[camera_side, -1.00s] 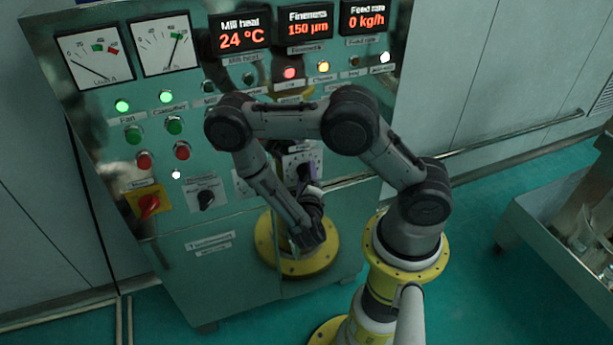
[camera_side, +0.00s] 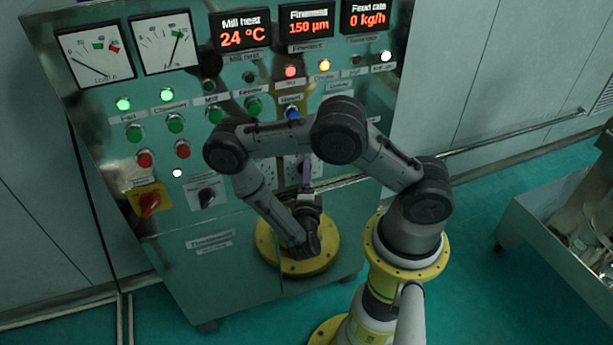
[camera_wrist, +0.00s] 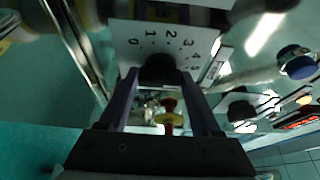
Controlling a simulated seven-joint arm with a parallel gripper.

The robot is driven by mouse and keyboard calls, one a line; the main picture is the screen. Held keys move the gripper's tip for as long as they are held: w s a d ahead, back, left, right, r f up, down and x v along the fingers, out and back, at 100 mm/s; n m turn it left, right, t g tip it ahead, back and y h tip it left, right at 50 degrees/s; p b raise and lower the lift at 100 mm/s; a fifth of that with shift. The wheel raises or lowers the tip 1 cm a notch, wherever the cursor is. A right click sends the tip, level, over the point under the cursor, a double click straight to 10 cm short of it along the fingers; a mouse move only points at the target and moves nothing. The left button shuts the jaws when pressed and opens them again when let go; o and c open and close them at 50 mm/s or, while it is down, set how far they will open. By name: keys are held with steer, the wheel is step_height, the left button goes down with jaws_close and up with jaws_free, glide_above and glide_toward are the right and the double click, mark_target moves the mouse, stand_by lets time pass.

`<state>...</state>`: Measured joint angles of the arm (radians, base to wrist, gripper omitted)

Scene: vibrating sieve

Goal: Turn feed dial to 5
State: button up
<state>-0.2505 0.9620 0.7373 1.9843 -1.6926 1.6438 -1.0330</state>
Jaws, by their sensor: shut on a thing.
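The feed dial is a black knob (camera_wrist: 160,70) on a white plate (camera_wrist: 125,36) marked 0 to 5 in an arc, seen in the wrist view. My gripper (camera_wrist: 161,80) has its two fingers on either side of this knob and is shut on it. The knob's pointer is too dark to read. In the side view my gripper (camera_side: 306,177) is at the lower part of the panel, and it and my arm hide most of the dial. The feed rate display (camera_side: 367,18) reads 0 kg/h.
The green panel also carries gauges (camera_side: 94,55), push buttons, a red switch on yellow (camera_side: 149,203) and another black knob (camera_side: 206,196). In the wrist view a second black knob (camera_wrist: 241,109) and a blue button (camera_wrist: 297,62) lie right of the dial.

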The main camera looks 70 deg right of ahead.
steer(key=o, duration=1.4)
steer(key=v, duration=1.4)
steer(key=shift+d, duration=0.1)
